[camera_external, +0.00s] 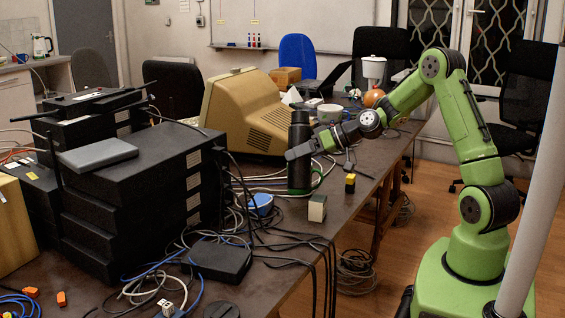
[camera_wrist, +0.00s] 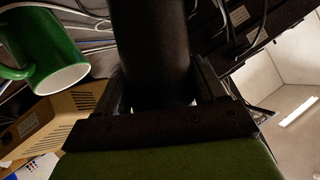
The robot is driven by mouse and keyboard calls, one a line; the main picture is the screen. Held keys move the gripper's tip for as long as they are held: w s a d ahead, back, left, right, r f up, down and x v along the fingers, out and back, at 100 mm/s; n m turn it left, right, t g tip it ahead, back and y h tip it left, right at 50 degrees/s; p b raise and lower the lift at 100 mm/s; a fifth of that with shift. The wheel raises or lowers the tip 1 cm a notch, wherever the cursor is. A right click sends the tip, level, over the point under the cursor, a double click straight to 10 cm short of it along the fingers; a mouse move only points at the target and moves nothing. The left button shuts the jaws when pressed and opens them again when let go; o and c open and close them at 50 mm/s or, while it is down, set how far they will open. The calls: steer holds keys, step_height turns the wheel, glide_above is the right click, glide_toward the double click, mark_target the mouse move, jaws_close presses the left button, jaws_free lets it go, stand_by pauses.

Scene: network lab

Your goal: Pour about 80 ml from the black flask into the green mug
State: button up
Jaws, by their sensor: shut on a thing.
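The black flask (camera_external: 299,130) stands upright near the table's right edge in the external view. My gripper (camera_external: 299,152) is shut around its middle. In the wrist view the dark flask body (camera_wrist: 150,45) fills the space between my fingers (camera_wrist: 160,95). The green mug (camera_wrist: 42,42) shows at the upper left of the wrist view, beside the flask, with its pale inside partly visible. I cannot tell whether the flask's base touches the table.
A stack of black boxes (camera_external: 140,165) stands left of the flask, and a beige monitor (camera_external: 245,110) behind it. Loose cables (camera_external: 285,240) cross the table in front.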

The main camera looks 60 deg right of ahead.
mark_target(300, 170)
steer(key=m+y+p, duration=0.1)
steer(key=p, duration=0.2)
steer(key=shift+w+d+m+g+p, duration=0.1)
steer(key=shift+m+g+p, duration=0.2)
steer(key=shift+p, duration=0.05)
steer(key=m+y+p, duration=0.1)
steer(key=a+f+m+y+p, duration=0.1)
steer(key=p, duration=0.1)
steer(key=shift+s+a+f+g, duration=0.1)
steer(key=shift+s+f+g, duration=0.1)
steer(key=shift+s+g, duration=0.1)
steer(key=f, duration=0.2)
steer(key=m+y, duration=0.1)
steer(key=shift+s+a+f, duration=0.15)
steer(key=shift+a+f, duration=0.15)
steer(key=shift+f, duration=0.1)
steer(key=shift+a+f+m+y, duration=0.1)
steer(key=shift+f+m+y, duration=0.25)
steer(key=shift+m, duration=0.25)
steer(key=shift+d+m+g+y, duration=0.3)
steer(key=shift+d+m+y, duration=0.15)
steer(key=shift+m, duration=0.15)
steer(key=shift+r+p, duration=0.35)
steer(key=shift+p, duration=0.05)
steer(key=shift+a, duration=0.25)
steer(key=shift+s+r+m+y, duration=0.1)
steer(key=shift+r+m+y, duration=0.2)
steer(key=shift+m, duration=0.1)
